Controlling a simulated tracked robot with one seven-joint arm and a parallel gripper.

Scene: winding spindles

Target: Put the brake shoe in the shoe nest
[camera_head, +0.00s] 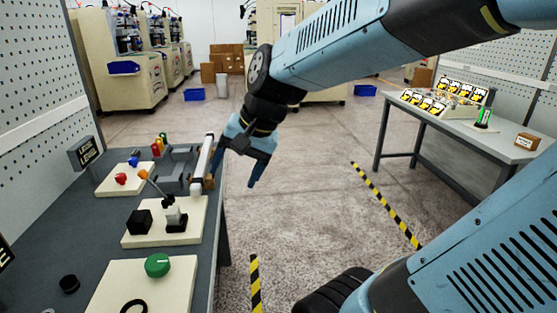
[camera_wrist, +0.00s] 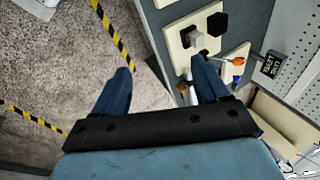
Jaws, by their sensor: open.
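No part in view is clearly marked as the brake shoe or the shoe nest. My gripper (camera_head: 234,170) is open over the bench's right edge, beside a pale upright bar. In the wrist view its fingers (camera_wrist: 160,75) are apart with nothing between them; the right finger overlaps the lever board in the picture.
The grey bench (camera_head: 95,240) also bears a green knob (camera_head: 157,265), a black puck (camera_head: 69,284), a board with red and blue knobs (camera_head: 121,179) and a grey tray-like fixture (camera_head: 175,169). Another table (camera_head: 490,138) stands at right. Open floor lies between.

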